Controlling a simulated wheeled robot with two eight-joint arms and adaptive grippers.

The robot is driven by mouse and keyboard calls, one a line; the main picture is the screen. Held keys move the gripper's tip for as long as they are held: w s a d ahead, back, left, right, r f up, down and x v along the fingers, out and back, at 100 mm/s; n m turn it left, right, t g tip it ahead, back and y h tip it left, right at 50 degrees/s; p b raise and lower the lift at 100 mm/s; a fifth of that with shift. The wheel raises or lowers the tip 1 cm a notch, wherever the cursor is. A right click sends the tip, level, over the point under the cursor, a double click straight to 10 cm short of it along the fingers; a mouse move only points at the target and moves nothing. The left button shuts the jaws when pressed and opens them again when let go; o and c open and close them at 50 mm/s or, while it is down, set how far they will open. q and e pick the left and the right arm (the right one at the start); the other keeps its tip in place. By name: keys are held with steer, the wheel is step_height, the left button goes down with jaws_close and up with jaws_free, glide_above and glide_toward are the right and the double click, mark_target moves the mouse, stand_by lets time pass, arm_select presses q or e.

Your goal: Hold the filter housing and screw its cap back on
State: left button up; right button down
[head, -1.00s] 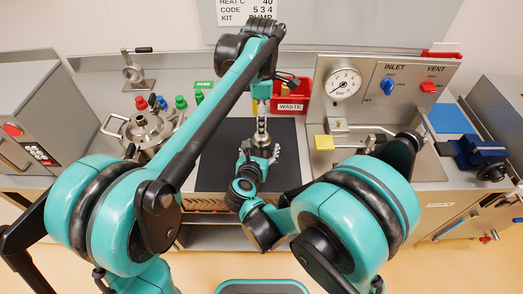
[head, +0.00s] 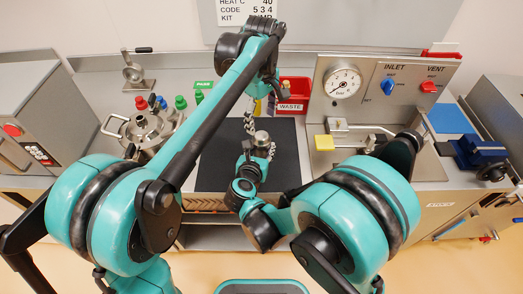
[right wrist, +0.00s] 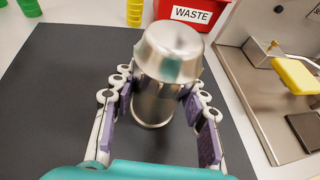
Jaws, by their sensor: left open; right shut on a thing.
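The filter housing (right wrist: 155,100) is a shiny steel cylinder standing on the black mat (right wrist: 60,85). Its domed steel cap (right wrist: 172,45) sits on top; I cannot tell how tightly it is seated. The housing and cap also show small in the head view (head: 262,138). My right gripper (right wrist: 158,112) is shut on the housing, one purple-padded finger on each side. It also shows from above in the head view (head: 260,152). My left gripper (head: 260,112) is open and empty, its fingers spread above and behind the cap. It is not visible in the right wrist view.
A red WASTE bin (head: 294,92) stands behind the mat. A steel panel with a gauge (head: 343,83) and a yellow-handled fitting (head: 324,143) is at right. A steel lidded vessel (head: 147,128) and several coloured bottles stand at left. The mat around the housing is clear.

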mark_target(261, 135)
arm_select(q)
steer(key=shift+m, duration=0.6)
steer(key=shift+f, duration=4.05)
steer(key=shift+c, duration=0.3)
steer(key=c, duration=1.2)
steer(key=m, duration=1.3)
steer(key=shift+m, duration=0.3)
